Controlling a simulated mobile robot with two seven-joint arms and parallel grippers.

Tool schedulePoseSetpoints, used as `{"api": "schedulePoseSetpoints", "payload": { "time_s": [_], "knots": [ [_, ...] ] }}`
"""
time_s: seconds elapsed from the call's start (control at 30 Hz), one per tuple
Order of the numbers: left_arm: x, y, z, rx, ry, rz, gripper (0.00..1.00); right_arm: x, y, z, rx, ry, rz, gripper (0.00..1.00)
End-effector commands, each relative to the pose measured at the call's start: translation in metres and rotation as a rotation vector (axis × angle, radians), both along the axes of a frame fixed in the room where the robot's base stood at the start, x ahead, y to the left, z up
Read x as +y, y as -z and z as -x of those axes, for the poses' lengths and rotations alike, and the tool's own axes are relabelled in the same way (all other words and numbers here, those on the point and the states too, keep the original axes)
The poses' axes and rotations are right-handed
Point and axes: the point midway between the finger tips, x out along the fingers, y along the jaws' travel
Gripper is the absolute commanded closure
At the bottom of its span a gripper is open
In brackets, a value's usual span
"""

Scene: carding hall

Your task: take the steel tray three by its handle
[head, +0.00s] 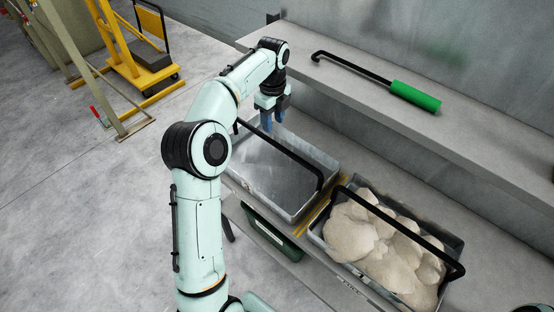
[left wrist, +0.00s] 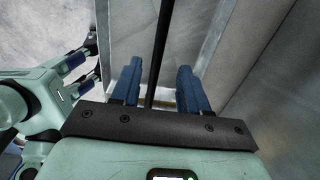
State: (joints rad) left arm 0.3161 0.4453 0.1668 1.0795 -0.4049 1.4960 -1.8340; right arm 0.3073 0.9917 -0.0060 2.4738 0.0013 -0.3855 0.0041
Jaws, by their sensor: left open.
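An empty steel tray (head: 262,172) with a black bar handle (head: 292,156) arched over it sits on the lower shelf, left of a filled tray. I read no number on it. My left gripper (head: 273,122) is open over the tray's far side, its blue fingers pointing down close to the handle. In the left wrist view, the handle (left wrist: 160,50) runs between the two fingertips of the left gripper (left wrist: 158,72). I cannot tell how deep it lies between them. Another blue-fingered gripper, likely my right (left wrist: 78,74), shows at the left edge of that view.
The second tray (head: 318,226), heaped with pale lumps (head: 385,245), has its own black handle (head: 408,232). A green-gripped black rod (head: 413,95) lies on the upper shelf (head: 470,120). A green bin (head: 272,232) is underneath. A yellow trolley (head: 140,62) stands far left on open floor.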

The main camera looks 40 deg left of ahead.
Motion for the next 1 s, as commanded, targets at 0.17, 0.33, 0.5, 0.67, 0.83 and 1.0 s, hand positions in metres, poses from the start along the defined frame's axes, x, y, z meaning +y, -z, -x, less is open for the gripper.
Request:
{"api": "schedulePoseSetpoints", "payload": {
  "time_s": [0.17,0.33,0.5,0.67,0.83,1.0],
  "knots": [
    [0.000,0.036,0.001,0.003,0.000,0.001,0.56,0.000,0.008,0.010,0.011,0.000,0.000,0.77],
    [0.000,0.050,0.000,0.000,-0.001,0.000,0.56,0.000,0.011,0.014,0.016,0.000,0.000,0.77],
    [-0.001,0.067,0.002,0.002,-0.001,0.001,0.56,0.000,0.016,0.020,0.021,0.000,0.000,0.77],
    [-0.001,0.092,0.003,0.002,-0.001,0.001,0.56,0.000,0.022,0.026,0.029,0.000,0.000,0.77],
    [-0.002,0.102,0.002,-0.001,-0.001,0.001,0.56,0.000,0.024,0.028,0.031,0.000,0.000,0.77],
    [-0.002,0.102,0.002,-0.003,-0.001,0.001,0.56,0.000,0.023,0.027,0.030,0.000,0.001,0.77]
  ]
}}
